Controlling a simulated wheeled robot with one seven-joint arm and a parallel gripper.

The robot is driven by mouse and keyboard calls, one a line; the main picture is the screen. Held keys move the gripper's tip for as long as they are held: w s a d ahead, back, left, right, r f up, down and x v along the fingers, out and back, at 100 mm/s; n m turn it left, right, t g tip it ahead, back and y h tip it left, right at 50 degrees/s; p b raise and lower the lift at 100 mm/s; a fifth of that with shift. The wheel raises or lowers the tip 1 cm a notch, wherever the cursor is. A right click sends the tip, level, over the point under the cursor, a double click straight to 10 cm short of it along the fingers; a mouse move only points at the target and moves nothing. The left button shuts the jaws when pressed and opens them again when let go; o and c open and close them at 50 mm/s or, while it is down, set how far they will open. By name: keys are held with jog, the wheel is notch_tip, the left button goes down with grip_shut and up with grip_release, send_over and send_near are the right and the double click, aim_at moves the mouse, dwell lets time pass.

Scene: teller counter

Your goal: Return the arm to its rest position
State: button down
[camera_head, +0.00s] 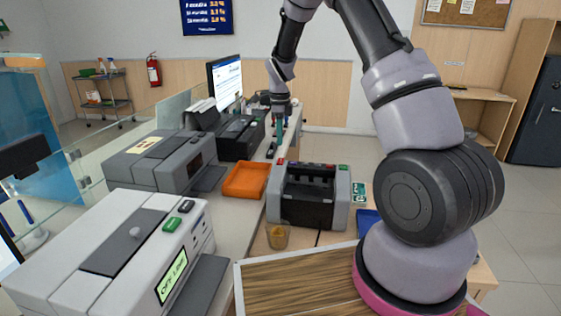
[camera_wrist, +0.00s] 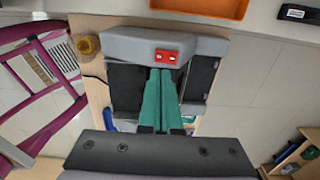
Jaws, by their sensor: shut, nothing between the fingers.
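My arm rises from its pink-rimmed base at the right of the head view, arches over the counter and reaches down at the far side. My gripper (camera_head: 280,135) hangs there, seen small, behind the grey counting machine (camera_head: 305,205) in the picture. In the wrist view its teal fingers (camera_wrist: 161,74) lie together, with nothing between them. They overlap the counting machine (camera_wrist: 200,45) and end just below its red button panel (camera_wrist: 168,56) in that picture. Whether they touch anything is not clear, but they look apart from it.
An orange tray (camera_head: 245,181) lies left of the counting machine, a small amber cup (camera_head: 277,237) in front. Printers (camera_head: 155,165) and a machine with a green display (camera_head: 110,250) line the left, with a monitor (camera_head: 226,82) behind. Open floor (camera_head: 335,145) lies beyond.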

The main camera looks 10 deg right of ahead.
jog(key=shift+r, duration=0.1)
jog(key=s+d+r+n+t, duration=0.1)
jog(key=s+r+n, duration=0.25)
jog(key=r, duration=0.35)
jog(key=s+d+r+n+t+y, duration=0.1)
jog(key=s+r+n, duration=0.1)
jog(key=s+r, duration=0.4)
jog(key=s+d+r+n+t, duration=0.1)
jog(key=s+d+r+n, duration=0.15)
jog(key=r, duration=0.55)
jog(key=s+r+n+t, duration=0.2)
jog(key=s+n, duration=0.3)
jog(key=s, duration=0.5)
jog(key=s+d+r+n+t+y, duration=0.1)
jog(key=s+r+n, duration=0.4)
jog(key=s, duration=0.6)
jog(key=shift+d+r+t, duration=0.15)
jog(key=shift+r+t, duration=0.15)
jog(key=shift+t, duration=0.3)
